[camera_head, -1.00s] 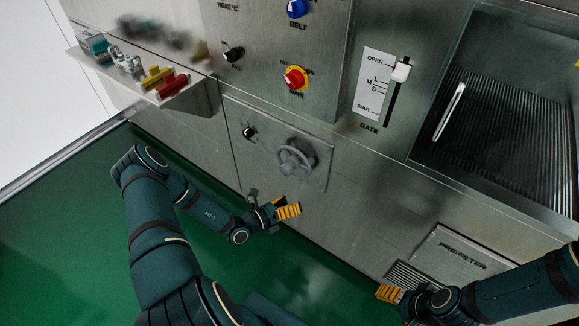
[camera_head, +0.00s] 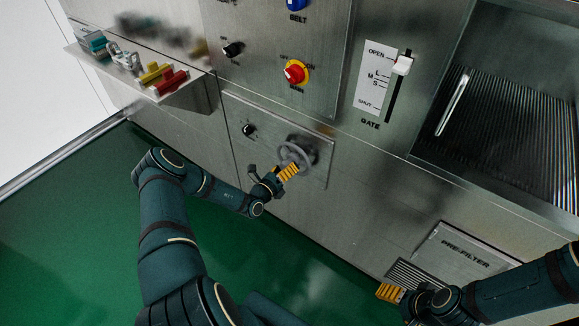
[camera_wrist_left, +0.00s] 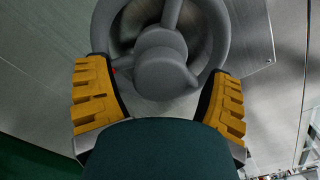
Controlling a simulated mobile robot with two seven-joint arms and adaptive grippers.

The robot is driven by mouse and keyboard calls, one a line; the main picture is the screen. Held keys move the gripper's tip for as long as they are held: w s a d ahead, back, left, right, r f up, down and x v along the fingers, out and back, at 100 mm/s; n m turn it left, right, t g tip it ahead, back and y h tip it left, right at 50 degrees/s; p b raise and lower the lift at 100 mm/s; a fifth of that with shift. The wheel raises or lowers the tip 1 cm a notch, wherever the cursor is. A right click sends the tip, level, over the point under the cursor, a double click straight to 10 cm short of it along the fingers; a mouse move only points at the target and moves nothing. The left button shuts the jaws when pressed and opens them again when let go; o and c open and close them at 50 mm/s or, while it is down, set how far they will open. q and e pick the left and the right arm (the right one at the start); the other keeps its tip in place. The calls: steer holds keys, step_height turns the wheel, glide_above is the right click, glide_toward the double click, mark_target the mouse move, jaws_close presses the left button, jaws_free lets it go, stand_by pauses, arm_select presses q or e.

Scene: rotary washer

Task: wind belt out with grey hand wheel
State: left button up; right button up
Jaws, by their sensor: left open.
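The grey hand wheel (camera_head: 297,151) sticks out from a metal plate on the machine front in the head view. In the left wrist view the wheel (camera_wrist_left: 162,62) fills the upper middle, with its round hub and rim. My left gripper (camera_head: 279,171) is open at the lower left side of the wheel. Its yellow-padded fingers (camera_wrist_left: 158,97) stand apart on either side of the wheel's lower part, and I cannot tell whether they touch the rim. My right gripper (camera_head: 388,291) is near the pre-filter panel, far from the wheel; its jaw state is unclear. No belt can be made out.
A small black knob (camera_head: 249,130) is left of the wheel on the same plate. Above are a red and yellow main switch (camera_head: 295,72) and a gate slider (camera_head: 402,66). A shelf (camera_head: 190,86) holding coloured items juts out at left. Green floor (camera_head: 90,245) lies open.

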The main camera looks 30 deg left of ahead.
arm_select(q)
steer(key=shift+w+d, duration=0.1)
steer(key=shift+w, duration=1)
steer(key=c, duration=1.3)
steer(key=shift+c, duration=0.3)
